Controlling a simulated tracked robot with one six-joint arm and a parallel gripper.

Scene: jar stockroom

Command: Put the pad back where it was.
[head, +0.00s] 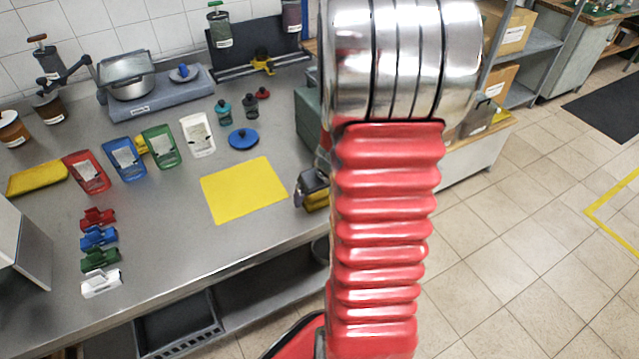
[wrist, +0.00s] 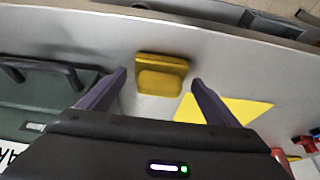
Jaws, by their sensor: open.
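The pad appears to be the yellow block (wrist: 162,76) near the bench's front edge in the wrist view. It has a darker strip along its far side. In the head view a yellow piece (head: 317,201) shows beside my arm, partly covered. My gripper (wrist: 160,80) is open, its two purple fingers apart with the yellow block between and just beyond their tips. I cannot tell whether they touch it. A flat yellow mat (head: 243,188) lies on the bench to the left, and its corner shows in the wrist view (wrist: 228,108).
Colored bins (head: 124,158) and small clips (head: 99,239) stand on the left of the bench. A yellow slab (head: 38,177) lies at far left. A blue lid (head: 243,138) lies behind the mat. A dark green box with a handle (wrist: 50,105) is close by.

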